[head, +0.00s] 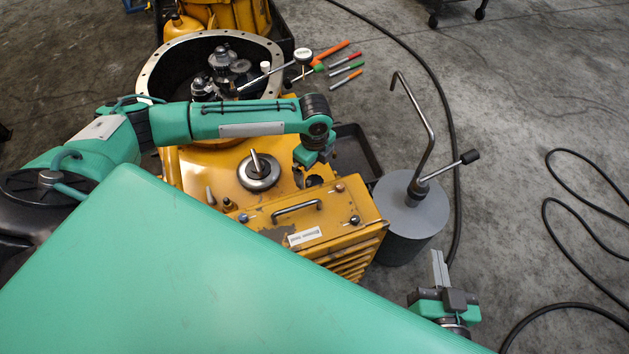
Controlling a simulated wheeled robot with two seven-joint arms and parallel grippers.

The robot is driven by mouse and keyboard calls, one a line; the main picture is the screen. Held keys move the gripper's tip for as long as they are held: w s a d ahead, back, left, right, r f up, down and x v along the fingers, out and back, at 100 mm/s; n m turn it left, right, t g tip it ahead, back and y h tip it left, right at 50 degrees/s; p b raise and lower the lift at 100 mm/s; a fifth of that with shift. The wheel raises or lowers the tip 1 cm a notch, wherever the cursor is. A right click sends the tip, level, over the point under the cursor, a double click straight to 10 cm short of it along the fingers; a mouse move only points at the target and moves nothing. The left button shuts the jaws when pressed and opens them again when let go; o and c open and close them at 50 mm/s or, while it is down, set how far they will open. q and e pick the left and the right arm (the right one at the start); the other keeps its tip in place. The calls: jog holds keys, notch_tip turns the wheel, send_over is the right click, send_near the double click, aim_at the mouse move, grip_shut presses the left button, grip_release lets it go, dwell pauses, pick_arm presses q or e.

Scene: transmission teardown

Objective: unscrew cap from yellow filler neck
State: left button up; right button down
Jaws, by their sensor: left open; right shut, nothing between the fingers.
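The yellow machine housing (205,172) stands in the middle, partly covered by my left arm. A round grey plate with an upright handle (259,172) sits on its top. A small dark round part (314,181) shows just below my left gripper; I cannot tell whether it is the cap on the filler neck. My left gripper (309,158) is open, points down above the housing's right side, and its fingertips are hard to make out. No clear yellow neck shows there. My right gripper (438,262) is shut and empty, off to the right over the floor.
A grey cylinder with a bent metal rod (400,200) stands right of the housing, close to my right gripper. A dark tray (355,150) lies behind it. Colored tools (345,70) lie beyond. A black cable (445,120) crosses the floor. The floor at far right has free room.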

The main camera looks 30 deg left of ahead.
aim_at(315, 181)
pick_arm(q)
jog(key=shift+f+b, duration=0.6)
jog(key=shift+f, duration=0.05)
jog(key=shift+f+b, duration=0.65)
jog(key=shift+b, duration=0.2)
jog(key=shift+f, duration=1.95)
pick_arm(e)
jog(key=w+d+r+t, duration=0.1)
jog(key=d+r+t, duration=0.1)
jog(key=r+t, duration=0.2)
jog(key=w+d+r+t, duration=0.1)
jog(key=r+t, duration=0.4)
jog(key=r, duration=0.4)
jog(key=shift+w+d+r+y, duration=0.15)
jog(key=shift+d+r+y, duration=0.15)
jog(key=shift+d+y, duration=0.1)
